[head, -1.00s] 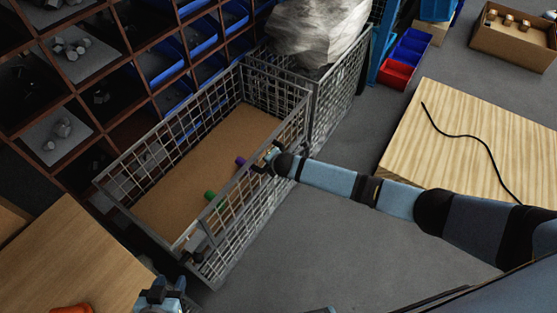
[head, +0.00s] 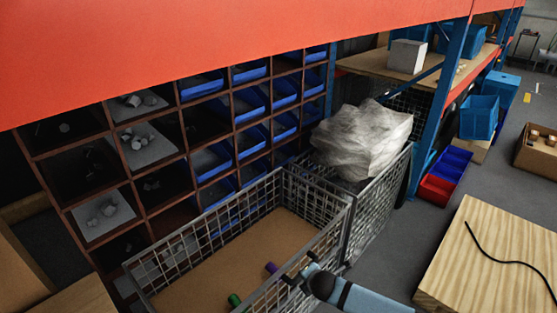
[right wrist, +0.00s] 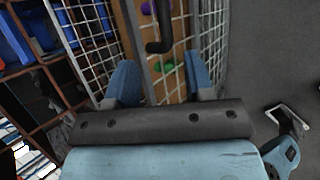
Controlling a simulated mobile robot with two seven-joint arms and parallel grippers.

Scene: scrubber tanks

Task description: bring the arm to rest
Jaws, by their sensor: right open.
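My right gripper (head: 300,273) is at the near side wall of the wire mesh basket (head: 345,225), close to its top rim. In the right wrist view its two blue fingers stand apart on either side, so the gripper (right wrist: 160,80) is open. A dark bent piece (right wrist: 157,42) shows beyond the fingers; I cannot tell what it belongs to. A purple piece (head: 271,268) and a green piece (head: 234,299) lie in the basket beside the near wall. My left gripper is not in the head view.
A shelf rack (head: 185,140) with blue bins stands behind the basket. A wrapped pale bundle (head: 362,140) sits beyond it. A wooden tabletop (head: 490,250) with a black cable (head: 490,252) is at right. Open grey floor lies between basket and tabletop. A red beam (head: 200,50) crosses the top.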

